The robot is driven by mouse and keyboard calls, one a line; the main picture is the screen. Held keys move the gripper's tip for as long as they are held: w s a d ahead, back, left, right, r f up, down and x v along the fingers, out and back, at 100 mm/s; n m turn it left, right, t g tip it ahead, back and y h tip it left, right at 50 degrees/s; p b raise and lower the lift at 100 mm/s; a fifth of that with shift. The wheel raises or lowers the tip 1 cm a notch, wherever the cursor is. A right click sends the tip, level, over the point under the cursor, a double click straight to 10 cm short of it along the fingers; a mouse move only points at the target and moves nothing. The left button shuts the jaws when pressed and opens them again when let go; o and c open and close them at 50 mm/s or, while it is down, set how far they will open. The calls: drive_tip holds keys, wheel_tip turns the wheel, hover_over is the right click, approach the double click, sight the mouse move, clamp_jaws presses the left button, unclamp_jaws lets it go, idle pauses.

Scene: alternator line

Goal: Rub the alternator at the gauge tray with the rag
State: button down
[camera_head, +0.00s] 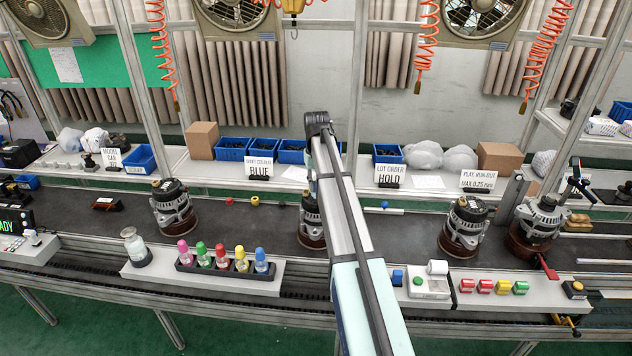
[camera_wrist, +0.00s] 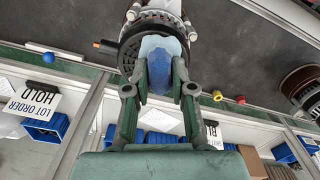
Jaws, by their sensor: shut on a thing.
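My gripper (camera_wrist: 160,92) is shut on a blue cloth-like piece, the rag (camera_wrist: 158,68), paler at its far end. In the wrist view the rag lies in front of an alternator (camera_wrist: 178,8) and overlaps its dark ring; I cannot tell whether it touches. In the head view this looks like the middle alternator (camera_head: 311,228), on a reddish-brown round base and partly hidden by my arm. My gripper and the rag are hidden behind the arm there. I cannot make out which part is the gauge tray.
Other alternators stand at the left (camera_head: 173,208), right (camera_head: 463,226) and far right (camera_head: 540,222) of the dark belt. A rack of colored bottles (camera_head: 223,259) and a button panel (camera_head: 490,287) line the front. Blue bins (camera_head: 232,148) and signs stand behind. Belt between the alternators is mostly clear.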

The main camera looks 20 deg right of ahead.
drive_tip(key=shift+f+b, duration=0.4)
drive_tip(key=shift+f, duration=0.55)
wheel_tip(320, 180, down, 2)
drive_tip(key=shift+f+b, duration=0.1)
drive_tip(key=shift+b, duration=0.35)
drive_tip(key=shift+w+d, duration=0.35)
drive_tip(key=shift+w, duration=0.2)
drive_tip(key=shift+w+d, duration=0.3)
drive_tip(key=shift+w, duration=0.25)
drive_tip(key=shift+w+d+b, duration=0.2)
drive_tip(key=shift+w+d, duration=0.3)
drive_tip(key=shift+w, duration=0.35)
drive_tip(key=shift+w+d+b, duration=0.15)
drive_tip(key=shift+w+d, duration=0.3)
drive_tip(key=shift+w, duration=0.35)
drive_tip(key=shift+w+d, duration=0.15)
drive_tip(key=s+a, duration=0.1)
drive_tip(key=s, duration=0.1)
drive_tip(key=s+a, duration=0.1)
drive_tip(key=s, duration=0.1)
drive_tip(key=s+a+p, duration=0.1)
drive_tip(key=shift+s+a, duration=0.2)
drive_tip(key=shift+s, duration=0.2)
drive_tip(key=shift+s+a+r, duration=0.1)
drive_tip(key=shift+r, duration=0.15)
wheel_tip(320, 180, up, 3)
drive_tip(key=shift+f+p, duration=0.2)
drive_tip(key=shift+p, duration=0.35)
drive_tip(key=shift+r+p, duration=1.4)
drive_tip(key=shift+r, duration=1.3)
